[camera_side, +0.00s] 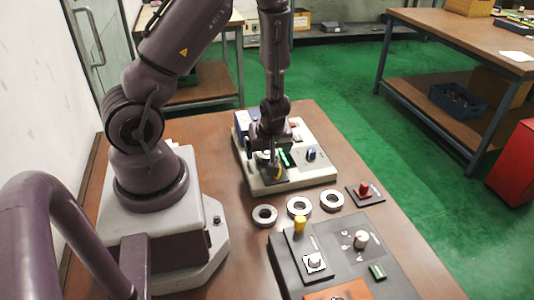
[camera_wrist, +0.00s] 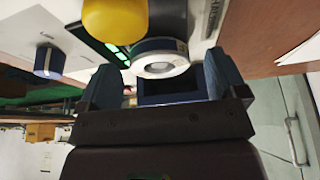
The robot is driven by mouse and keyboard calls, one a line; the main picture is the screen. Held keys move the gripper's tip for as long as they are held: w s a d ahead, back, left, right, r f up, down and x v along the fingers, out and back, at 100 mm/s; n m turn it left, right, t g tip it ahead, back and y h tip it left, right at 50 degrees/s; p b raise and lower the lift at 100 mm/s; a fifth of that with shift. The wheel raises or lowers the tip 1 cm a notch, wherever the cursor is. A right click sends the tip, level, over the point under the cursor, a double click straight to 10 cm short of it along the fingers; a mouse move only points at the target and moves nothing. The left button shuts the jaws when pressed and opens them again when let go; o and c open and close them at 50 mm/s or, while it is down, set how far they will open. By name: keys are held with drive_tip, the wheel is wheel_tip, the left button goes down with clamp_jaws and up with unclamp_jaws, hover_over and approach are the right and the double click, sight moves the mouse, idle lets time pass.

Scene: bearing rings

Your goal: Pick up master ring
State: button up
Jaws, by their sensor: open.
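In the wrist view, a ring with a pale grey face and a dark blue band (camera_wrist: 160,60) sits against a dark round part of the pale instrument. It may be the master ring; no label shows. My gripper (camera_wrist: 165,78) is open, with one blue-grey finger to each side of this ring. I cannot tell whether they touch it. In the side view, my gripper (camera_side: 272,172) points down at the pale instrument (camera_side: 310,180) and hides the ring. Three metal rings, left (camera_side: 265,215), middle (camera_side: 299,206) and right (camera_side: 332,200), lie in a row on the table.
A yellow knob (camera_wrist: 115,18) and a blue knob (camera_wrist: 49,62) stand near the fingers. A dark panel (camera_side: 340,262) with a yellow cylinder (camera_side: 300,225) lies in front of the rings. A red knob on a black plate (camera_side: 365,190) stands right of the rings.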

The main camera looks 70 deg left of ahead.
drive_tip(key=shift+f, duration=0.15)
drive_tip(key=c, duration=1.2)
drive_tip(key=shift+c, duration=0.2)
